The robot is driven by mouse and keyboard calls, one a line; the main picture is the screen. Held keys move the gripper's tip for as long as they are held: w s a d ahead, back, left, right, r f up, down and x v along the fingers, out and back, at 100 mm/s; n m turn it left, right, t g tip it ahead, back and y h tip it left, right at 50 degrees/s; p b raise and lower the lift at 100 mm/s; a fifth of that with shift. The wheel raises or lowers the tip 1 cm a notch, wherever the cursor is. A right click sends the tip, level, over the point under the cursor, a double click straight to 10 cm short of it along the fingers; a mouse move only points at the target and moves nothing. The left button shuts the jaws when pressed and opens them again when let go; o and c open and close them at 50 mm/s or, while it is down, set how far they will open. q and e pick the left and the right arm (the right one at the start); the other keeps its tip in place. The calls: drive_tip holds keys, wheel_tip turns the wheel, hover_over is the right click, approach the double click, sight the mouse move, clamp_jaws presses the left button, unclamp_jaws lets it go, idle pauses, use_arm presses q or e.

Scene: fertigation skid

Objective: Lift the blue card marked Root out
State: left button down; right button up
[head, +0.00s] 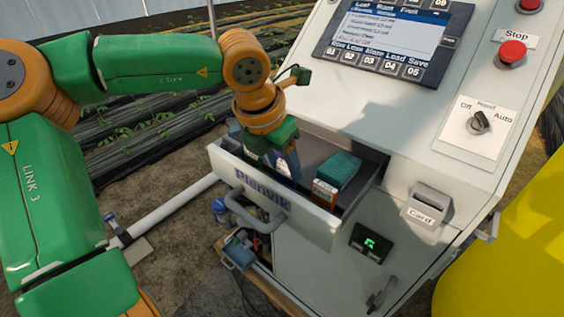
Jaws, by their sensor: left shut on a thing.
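My left gripper (287,155) reaches down into the open drawer (277,195) from above. It is shut on a thin bluish piece, which looks like the blue card (294,172). The fingers hide much of it, and I cannot read any Root mark on it. The piece is still low, between the drawer's walls. My right gripper is not in view.
A teal block (338,168) and a small orange-and-white box (325,193) lie in the drawer, right of the gripper. The cabinet's sloped panel (385,95) rises behind, with a screen (392,38) and knob (479,121). A card slot (428,205) is at right.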

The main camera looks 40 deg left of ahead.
use_arm(q)
drive_tip(key=shift+a+r+p, duration=0.15)
drive_tip(key=shift+r+p, duration=0.3)
drive_tip(key=shift+r, duration=0.1)
wheel_tip(320, 180, up, 9)
drive_tip(key=p, duration=0.7)
